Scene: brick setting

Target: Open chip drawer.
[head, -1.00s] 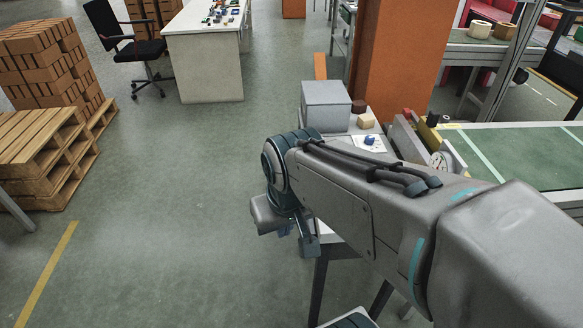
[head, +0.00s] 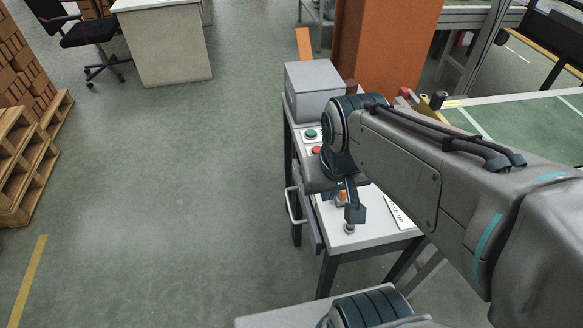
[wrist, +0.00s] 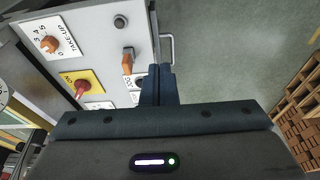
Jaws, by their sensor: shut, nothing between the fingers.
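The handle also shows in the wrist view (wrist: 167,48), just beyond my fingertips. I cannot tell whether the drawer stands slightly out. My gripper (head: 354,212) points down above the left part of the table top, to the right of the handle and apart from it. Its dark fingers are shut and empty in the wrist view (wrist: 159,70). The inside of the drawer is hidden.
The table top (head: 370,238) carries knobs and buttons, including an orange knob (wrist: 128,60) and a red knob (wrist: 81,89). A grey box (head: 314,88) stands at its back, near an orange pillar (head: 385,50). The floor left of the handle is clear.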

